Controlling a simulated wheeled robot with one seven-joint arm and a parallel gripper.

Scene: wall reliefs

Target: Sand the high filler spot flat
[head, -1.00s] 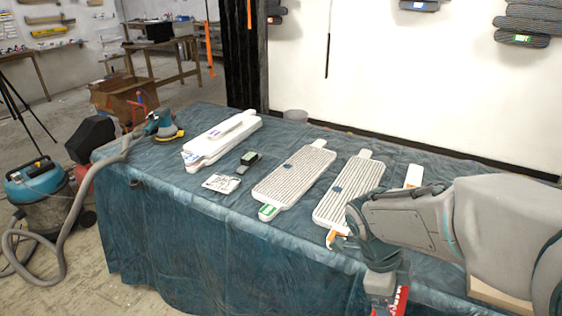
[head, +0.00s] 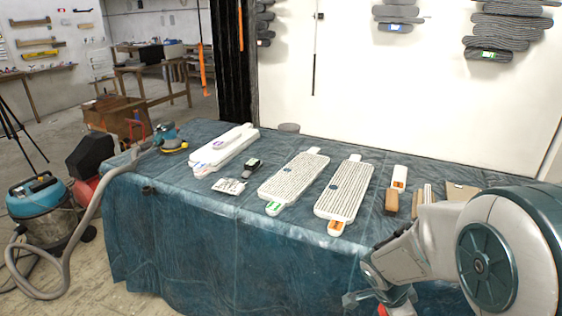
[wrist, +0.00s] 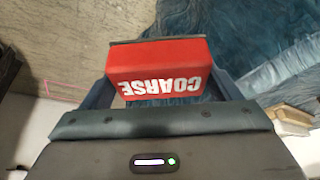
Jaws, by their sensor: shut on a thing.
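My gripper (wrist: 165,88) is shut on a red block (wrist: 160,68) that reads "COARSE", upside down in the wrist view. In the head view my gripper is low at the right, beside the front of the table, with only a bit of the red block (head: 383,310) showing. Two ribbed white relief panels lie on the table, one with a green tag (head: 294,178) and one with an orange tag (head: 346,192). Each has a small dark patch near its middle. I cannot tell whether either patch is the filler spot. My gripper is apart from both panels.
A teal cloth covers the table (head: 230,235). Stacked white panels (head: 225,148), a round sander (head: 170,138), a dark block (head: 250,166) and a paper packet (head: 228,186) lie left. Wooden pieces (head: 391,202) lie right. A vacuum (head: 38,205) with a hose stands at the left.

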